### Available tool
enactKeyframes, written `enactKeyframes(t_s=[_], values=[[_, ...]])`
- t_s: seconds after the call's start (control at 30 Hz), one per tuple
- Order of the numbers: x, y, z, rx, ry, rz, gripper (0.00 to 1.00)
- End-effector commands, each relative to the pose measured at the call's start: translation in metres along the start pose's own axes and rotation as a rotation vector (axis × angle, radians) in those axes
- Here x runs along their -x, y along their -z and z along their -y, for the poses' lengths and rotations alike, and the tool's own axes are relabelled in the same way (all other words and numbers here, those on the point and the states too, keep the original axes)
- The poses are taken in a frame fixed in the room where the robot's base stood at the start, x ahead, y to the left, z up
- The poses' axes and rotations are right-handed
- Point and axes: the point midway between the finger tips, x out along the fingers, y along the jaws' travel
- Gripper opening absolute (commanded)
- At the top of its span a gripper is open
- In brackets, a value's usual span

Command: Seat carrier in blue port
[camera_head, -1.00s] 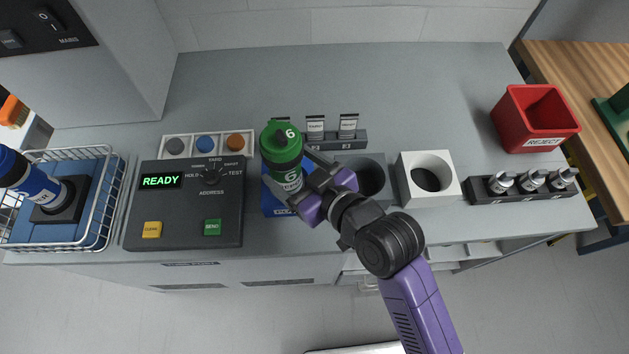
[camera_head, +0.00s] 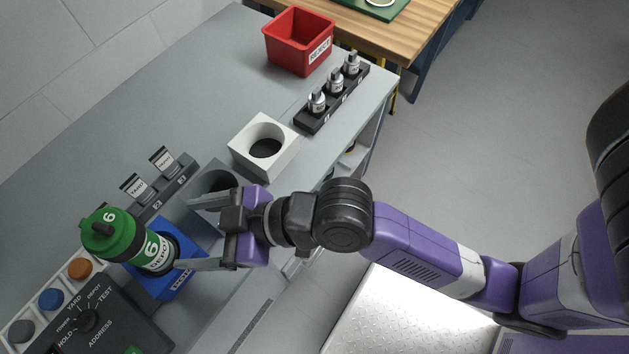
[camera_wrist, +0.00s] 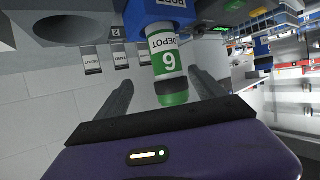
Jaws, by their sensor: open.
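The carrier (camera_head: 150,248) is a green-capped bottle with a white band marked DEPOT and 6. Its lower end is in the round dark opening of the blue port (camera_head: 180,283). How deep it sits is hard to tell. In the wrist view the carrier (camera_wrist: 166,65) shows between my spread fingers, with the blue port (camera_wrist: 165,10) beyond it. My gripper (camera_head: 184,232) is open and empty, just to the right of the carrier, with one finger toward each side and a visible gap.
A grey port (camera_head: 218,183) and a white port block (camera_head: 262,150) stand right of the blue port. The control panel (camera_head: 95,318) with coloured buttons is close on the left. Small label tags (camera_head: 138,187) stand behind. A red REJECT bin (camera_head: 298,42) is farther off.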

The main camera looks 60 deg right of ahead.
Motion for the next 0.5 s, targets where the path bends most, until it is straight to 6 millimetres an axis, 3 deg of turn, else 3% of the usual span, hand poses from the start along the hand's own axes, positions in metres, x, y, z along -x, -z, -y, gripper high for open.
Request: enactKeyframes(t_s=[0.27,0.5], values=[[0.075,-0.072,-0.037,-0.099,-0.249,-0.002,0.79],[0.162,-0.106,-0.037,-0.151,-0.431,-0.043,0.79]])
